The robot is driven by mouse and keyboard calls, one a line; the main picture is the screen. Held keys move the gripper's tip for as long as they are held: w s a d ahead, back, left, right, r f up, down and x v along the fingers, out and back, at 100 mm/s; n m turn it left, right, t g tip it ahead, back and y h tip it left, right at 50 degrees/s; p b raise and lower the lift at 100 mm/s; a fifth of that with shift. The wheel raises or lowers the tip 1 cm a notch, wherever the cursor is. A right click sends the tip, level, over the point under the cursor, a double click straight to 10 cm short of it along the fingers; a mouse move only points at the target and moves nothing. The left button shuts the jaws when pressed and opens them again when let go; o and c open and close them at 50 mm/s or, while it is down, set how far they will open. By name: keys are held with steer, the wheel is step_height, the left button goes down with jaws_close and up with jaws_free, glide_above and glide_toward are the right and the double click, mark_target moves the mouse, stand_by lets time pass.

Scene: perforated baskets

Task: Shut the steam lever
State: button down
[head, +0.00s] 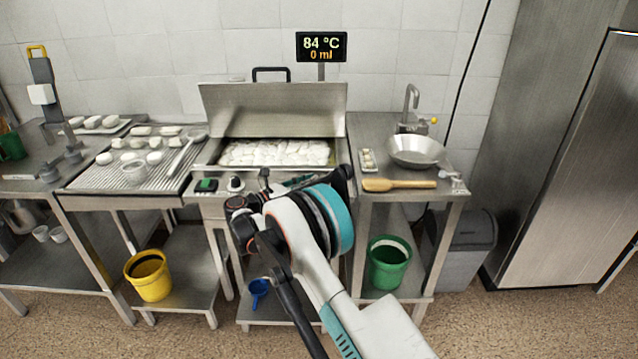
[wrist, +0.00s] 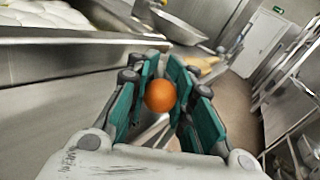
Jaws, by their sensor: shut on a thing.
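An orange ball-shaped knob (wrist: 160,96) sits between the teal pads of my gripper (wrist: 161,90) in the wrist view. The pads stand close on both sides of it, and my gripper is shut on it. It appears to be the steam lever's knob; the lever's shaft is hidden. In the head view my gripper (head: 345,174) is at the front right of the steel vat (head: 270,108), pointing right. My arm covers much of the vat's front there, so the knob cannot be made out.
The vat lid stands raised, with white contents inside. A display (head: 321,46) reads 84 °C and 0 ml. A green bucket (head: 388,264) stands below.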

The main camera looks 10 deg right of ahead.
stand_by(0.3)
steer(key=c, duration=1.3)
jaws_free()
steer(key=shift+c, duration=0.2)
steer(key=v, duration=1.2)
